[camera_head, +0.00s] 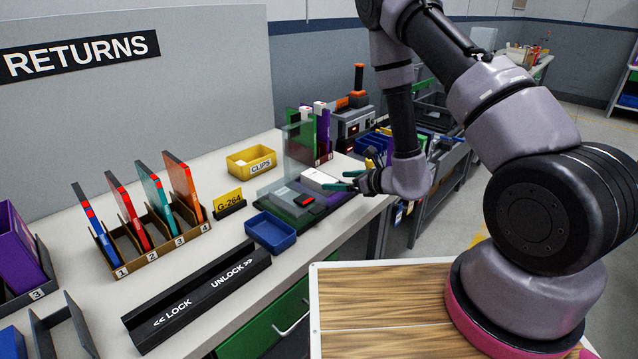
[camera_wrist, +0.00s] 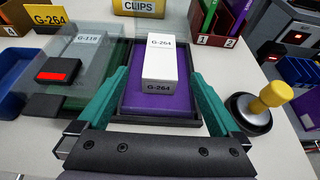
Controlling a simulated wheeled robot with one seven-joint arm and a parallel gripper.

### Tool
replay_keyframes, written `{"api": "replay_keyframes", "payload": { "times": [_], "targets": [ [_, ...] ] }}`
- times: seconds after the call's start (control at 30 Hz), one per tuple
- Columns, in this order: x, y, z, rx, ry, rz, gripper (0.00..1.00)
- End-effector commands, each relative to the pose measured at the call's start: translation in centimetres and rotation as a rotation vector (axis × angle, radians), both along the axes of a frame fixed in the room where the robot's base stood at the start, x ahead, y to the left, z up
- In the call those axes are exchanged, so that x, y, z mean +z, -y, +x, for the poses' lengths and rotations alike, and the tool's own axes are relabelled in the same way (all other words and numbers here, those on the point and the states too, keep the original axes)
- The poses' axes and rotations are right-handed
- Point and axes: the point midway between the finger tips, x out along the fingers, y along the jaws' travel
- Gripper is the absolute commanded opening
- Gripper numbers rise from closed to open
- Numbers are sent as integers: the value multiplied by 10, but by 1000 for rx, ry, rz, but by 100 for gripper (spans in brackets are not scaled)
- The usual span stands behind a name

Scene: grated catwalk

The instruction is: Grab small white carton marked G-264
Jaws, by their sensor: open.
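The small white carton marked G-264 (camera_wrist: 159,62) stands on a purple-floored black tray (camera_wrist: 126,107) in the wrist view. It also shows in the head view (camera_head: 319,180), at the right part of the counter. My gripper (camera_wrist: 164,92) is open, with a teal finger on each side of the tray and the carton between them, apart from both fingers. In the head view my gripper (camera_head: 343,181) is just right of the carton.
Left of the tray, a clear cover lies over a grey G-118 box (camera_wrist: 90,45), with a red-display device (camera_wrist: 60,71) in front. A yellow-knobbed post (camera_wrist: 262,105) stands close on the right. Yellow CLIPS bin (camera_head: 251,161) and blue bin (camera_head: 270,231) are nearby.

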Motion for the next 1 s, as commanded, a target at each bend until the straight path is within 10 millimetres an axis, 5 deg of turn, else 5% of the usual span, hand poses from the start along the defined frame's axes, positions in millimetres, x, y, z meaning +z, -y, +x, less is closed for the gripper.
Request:
{"api": "replay_keyframes", "payload": {
  "times": [0.7,0.97,1.0],
  "targets": [
    [-32,-58,59,5,0,1,100],
    [-33,-60,62,4,0,2,100],
    [-33,-60,62,4,0,2,92]
  ]
}}
